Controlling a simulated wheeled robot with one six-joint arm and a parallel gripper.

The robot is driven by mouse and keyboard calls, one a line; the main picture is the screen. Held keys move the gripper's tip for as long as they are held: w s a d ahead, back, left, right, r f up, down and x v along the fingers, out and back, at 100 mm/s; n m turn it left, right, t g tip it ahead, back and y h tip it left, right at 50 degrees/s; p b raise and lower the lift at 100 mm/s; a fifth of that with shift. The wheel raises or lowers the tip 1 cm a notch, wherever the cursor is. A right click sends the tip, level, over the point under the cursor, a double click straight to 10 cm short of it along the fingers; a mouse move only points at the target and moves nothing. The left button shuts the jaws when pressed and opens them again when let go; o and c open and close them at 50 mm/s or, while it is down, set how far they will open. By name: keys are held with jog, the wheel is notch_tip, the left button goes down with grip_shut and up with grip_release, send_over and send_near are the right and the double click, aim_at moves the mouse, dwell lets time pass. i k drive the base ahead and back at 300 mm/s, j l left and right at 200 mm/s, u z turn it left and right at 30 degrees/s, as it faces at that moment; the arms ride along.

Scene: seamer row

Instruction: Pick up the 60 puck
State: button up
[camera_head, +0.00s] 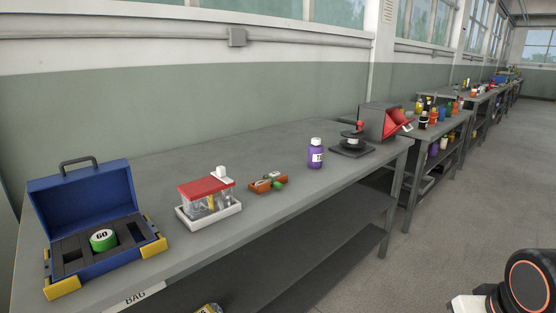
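The 60 puck (103,239) is a short round piece with a white top marked "60" and a green side. It sits in the middle of the dark insert of an open blue case (119,266) with yellow corners, at the left end of the near table. The case lid stands up behind it. My gripper is not in view. Part of my own body shows at the lower right, away from the table.
The grey table (260,233) also holds a red-lidded clear box (206,187) in a white tray, a small orange tray (268,182), a purple bottle (316,155), a black stand (351,146) and a grey-red bin (383,120). More tables stand beyond. The floor at right is clear.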

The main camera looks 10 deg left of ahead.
aim_at(102, 241)
jog(key=u, duration=1.7)
